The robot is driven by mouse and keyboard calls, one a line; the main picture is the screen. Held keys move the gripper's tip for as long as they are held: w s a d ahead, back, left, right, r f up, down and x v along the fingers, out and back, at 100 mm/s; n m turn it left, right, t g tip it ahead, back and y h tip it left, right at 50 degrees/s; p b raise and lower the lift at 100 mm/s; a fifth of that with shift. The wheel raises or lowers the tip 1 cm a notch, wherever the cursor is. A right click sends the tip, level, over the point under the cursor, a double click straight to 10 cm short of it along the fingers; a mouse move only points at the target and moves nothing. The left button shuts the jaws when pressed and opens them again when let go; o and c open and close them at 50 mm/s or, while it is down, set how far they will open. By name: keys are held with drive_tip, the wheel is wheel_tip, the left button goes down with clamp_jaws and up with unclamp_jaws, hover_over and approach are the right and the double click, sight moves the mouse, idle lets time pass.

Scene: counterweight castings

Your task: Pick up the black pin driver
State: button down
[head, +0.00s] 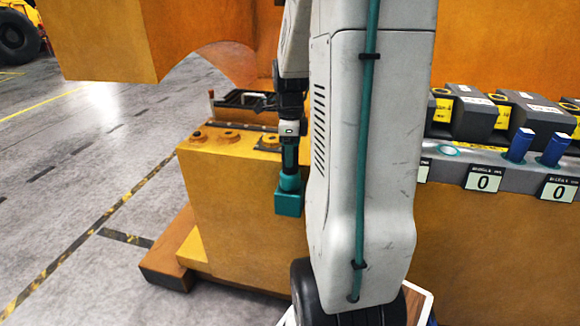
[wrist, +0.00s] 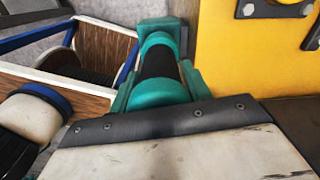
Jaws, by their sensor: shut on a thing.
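My gripper (head: 289,132) is in the head view, left of my large grey arm link and in front of the yellow casting. It is shut on a tool with a black-and-teal shaft and a square teal end block, which I take for the black pin driver (head: 289,193). The tool hangs upright from the gripper, with its block below the casting's top edge in the picture. In the wrist view the pin driver (wrist: 158,72) shows its black middle band between teal parts. The exact jaw contact is hidden.
The yellow casting (head: 235,185) has several round holes on top and a dark-handled item (head: 243,99) behind. A grey shelf (head: 452,168) at right carries dark blocks and blue pins (head: 520,145). A wood-sided tray (wrist: 100,35) is at upper left in the wrist view. Open floor (head: 75,160) lies left.

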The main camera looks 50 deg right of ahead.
drive_tip(key=shift+r, duration=0.15)
wheel_tip(320, 180, up, 20)
idle(0.7)
